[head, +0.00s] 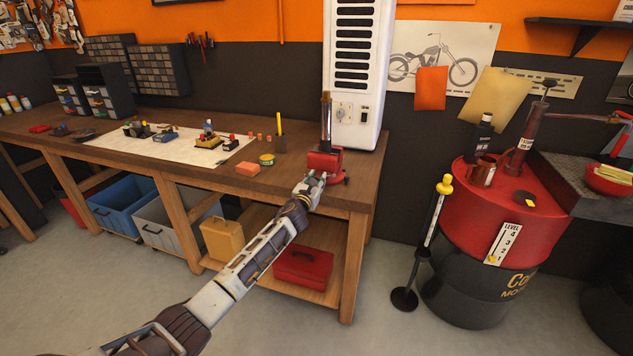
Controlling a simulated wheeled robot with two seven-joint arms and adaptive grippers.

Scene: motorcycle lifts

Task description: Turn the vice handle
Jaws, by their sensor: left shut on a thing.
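The red vice (325,162) sits at the right front corner of the wooden workbench (215,179). An upright dark metallic piece (326,122) stands at its top. My left gripper (318,179) reaches the front of the vice, just off the bench edge. It is shut on the vice handle, which is mostly hidden by the fingers. My right gripper is not in view.
A white cabinet (356,60) stands behind the vice. An orange block (247,169) and a yellow tape roll (267,160) lie to its left. A red and black drum (490,225) and a yellow-topped post (434,215) stand to the right. Open floor lies in front.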

